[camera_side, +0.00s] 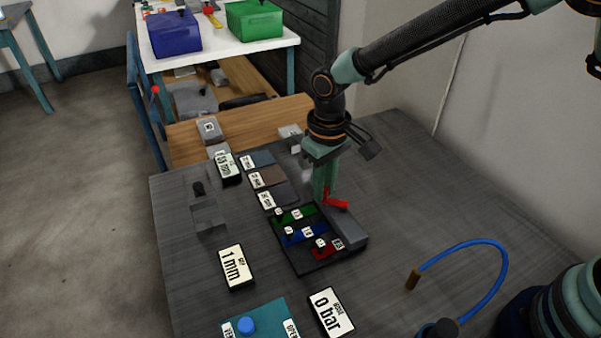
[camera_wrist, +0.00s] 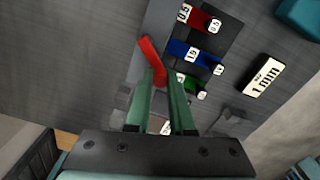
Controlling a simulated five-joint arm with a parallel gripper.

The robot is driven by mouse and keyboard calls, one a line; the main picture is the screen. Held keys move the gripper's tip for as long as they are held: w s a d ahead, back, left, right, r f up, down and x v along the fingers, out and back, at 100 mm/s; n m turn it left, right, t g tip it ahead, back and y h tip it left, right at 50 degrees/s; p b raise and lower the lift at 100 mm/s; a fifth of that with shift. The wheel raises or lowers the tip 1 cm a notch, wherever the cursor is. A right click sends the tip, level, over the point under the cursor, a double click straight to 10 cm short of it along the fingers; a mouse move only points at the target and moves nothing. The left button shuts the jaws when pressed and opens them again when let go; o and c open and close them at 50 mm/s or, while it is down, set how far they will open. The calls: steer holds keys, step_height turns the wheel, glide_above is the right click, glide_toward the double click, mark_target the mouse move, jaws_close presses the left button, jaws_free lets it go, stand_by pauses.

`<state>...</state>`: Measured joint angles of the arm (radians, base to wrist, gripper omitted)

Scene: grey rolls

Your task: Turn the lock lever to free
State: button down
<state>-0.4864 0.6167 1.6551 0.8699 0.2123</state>
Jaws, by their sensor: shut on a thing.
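The red lever (camera_side: 337,204), which I take to be the lock lever, is at the far end of a grey block (camera_side: 345,228) in the side view. It also shows in the wrist view (camera_wrist: 149,50), angled toward the upper left. My gripper (camera_side: 324,194) points down at the lever. In the wrist view its two green fingers (camera_wrist: 161,78) are close together and shut on the lever's near end. The fingers hide that end, and I see no label giving the lever's position.
Beside the block is a black tray (camera_side: 299,264) with green (camera_side: 297,214), blue (camera_side: 303,236) and red (camera_side: 324,252) numbered pieces. Signs reading 1 mm (camera_side: 236,267) and 0 bar (camera_side: 331,313) stand nearby. A blue hose (camera_side: 506,262) curves at right. The table's right side is fairly clear.

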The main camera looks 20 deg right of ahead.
steer(key=n, duration=0.2)
steer(key=s+n, duration=0.1)
steer(key=n, duration=0.1)
steer(key=shift+s+a+r, duration=0.1)
steer(key=shift+s+a, duration=0.1)
steer(key=shift+a, duration=0.2)
steer(key=shift+s+a+n, duration=0.1)
steer(key=shift+s+n, duration=0.2)
steer(key=shift+n, duration=0.7)
steer(key=shift+s+n, duration=0.3)
steer(key=shift+n, duration=0.7)
steer(key=shift+s, duration=0.1)
steer(key=c, duration=0.8)
jaws_free()
step_height(320, 180, up, 12)
